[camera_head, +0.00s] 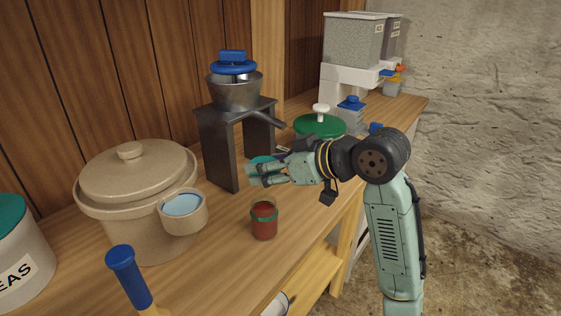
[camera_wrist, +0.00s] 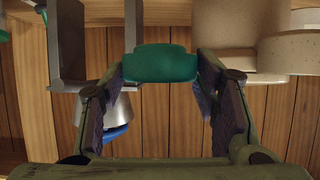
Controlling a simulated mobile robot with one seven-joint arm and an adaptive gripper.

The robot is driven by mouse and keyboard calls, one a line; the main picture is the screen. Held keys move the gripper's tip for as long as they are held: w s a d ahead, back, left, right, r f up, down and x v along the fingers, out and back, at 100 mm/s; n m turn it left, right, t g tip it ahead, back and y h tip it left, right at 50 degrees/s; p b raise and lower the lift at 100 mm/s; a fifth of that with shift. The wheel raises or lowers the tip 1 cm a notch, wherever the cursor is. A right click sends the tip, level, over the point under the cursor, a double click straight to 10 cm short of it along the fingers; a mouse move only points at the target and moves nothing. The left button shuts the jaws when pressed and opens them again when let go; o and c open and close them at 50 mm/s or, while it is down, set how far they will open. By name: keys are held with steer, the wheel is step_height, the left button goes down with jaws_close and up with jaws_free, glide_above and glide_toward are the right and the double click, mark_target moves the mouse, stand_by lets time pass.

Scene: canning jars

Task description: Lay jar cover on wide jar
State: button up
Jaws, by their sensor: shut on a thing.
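My gripper (camera_head: 258,174) is shut on a teal jar cover (camera_wrist: 160,64) and holds it above the wooden counter. In the wrist view the cover sits between the two fingertips. In the head view only a strip of the cover (camera_head: 261,159) shows behind the fingers. A short glass jar (camera_head: 264,221) with red contents and a green band stands upright on the counter, just below my gripper in the picture. The cover and this jar are apart. I cannot tell for sure that this is the wide jar.
A beige lidded crock (camera_head: 130,205) with a small blue-filled cup (camera_head: 184,211) is left of the jar. A dark metal stand (camera_head: 221,150) with a steel pan (camera_head: 235,91) is behind. A green lid with white knob (camera_head: 320,125) is beyond my wrist. Counter around the jar is clear.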

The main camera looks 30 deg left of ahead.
steer(key=shift+s+a, duration=0.25)
steer(key=shift+d, duration=0.15)
steer(key=shift+f, duration=0.2)
steer(key=shift+f+b, duration=1.95)
steer(key=shift+f, duration=0.9)
steer(key=shift+f+b, duration=0.35)
steer(key=shift+f, duration=0.45)
steer(key=o, duration=1)
steer(key=shift+o, duration=0.2)
steer(key=shift+d, duration=0.1)
